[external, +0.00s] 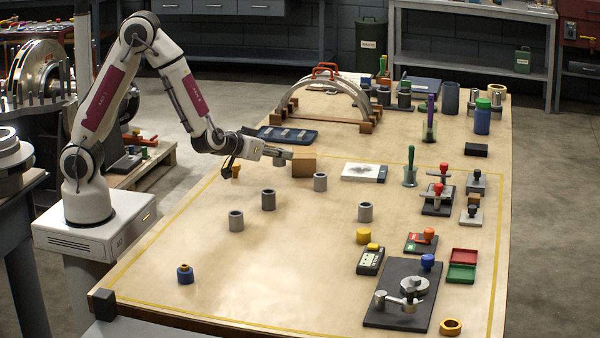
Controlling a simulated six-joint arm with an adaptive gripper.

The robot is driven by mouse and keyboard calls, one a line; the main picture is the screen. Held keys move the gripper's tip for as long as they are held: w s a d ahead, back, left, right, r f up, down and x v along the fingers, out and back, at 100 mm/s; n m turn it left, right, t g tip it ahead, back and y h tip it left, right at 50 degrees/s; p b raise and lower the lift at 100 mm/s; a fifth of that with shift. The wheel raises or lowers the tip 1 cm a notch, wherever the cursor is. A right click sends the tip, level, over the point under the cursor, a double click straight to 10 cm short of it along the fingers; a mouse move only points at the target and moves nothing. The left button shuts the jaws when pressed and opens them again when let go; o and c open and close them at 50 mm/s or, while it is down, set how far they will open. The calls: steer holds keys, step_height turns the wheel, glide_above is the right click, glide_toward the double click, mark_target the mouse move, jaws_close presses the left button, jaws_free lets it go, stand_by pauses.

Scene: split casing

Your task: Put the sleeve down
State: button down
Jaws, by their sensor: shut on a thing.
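My gripper (231,170) is at the end of the arm, over the far left part of the table. Its dark fingers are small here and appear shut on a small brass-coloured sleeve (236,172). The fingers partly hide this sleeve, and I cannot tell whether its bottom touches the table. Grey sleeves stand upright and apart on the table: one at the front (236,221), one behind it (268,201), one farther back (320,182) and one to the right (365,212).
A brown block (303,166) lies right of my wrist. A blue-collared part (185,275) stands near the front left. A dark fixture plate (390,312) with a clamp is at the front right. An arched casing half (345,88) stands at the back. The front middle of the table (285,275) is clear.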

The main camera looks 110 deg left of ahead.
mark_target(279, 185)
steer(key=shift+f, duration=0.8)
steer(key=shift+f, duration=0.1)
steer(key=shift+f, duration=2)
steer(key=shift+f, duration=0.1)
steer(key=c, duration=1.7)
jaws_free()
steer(key=shift+s+d+r, duration=0.1)
steer(key=shift+d+r, duration=0.1)
steer(key=shift+v, duration=5.75)
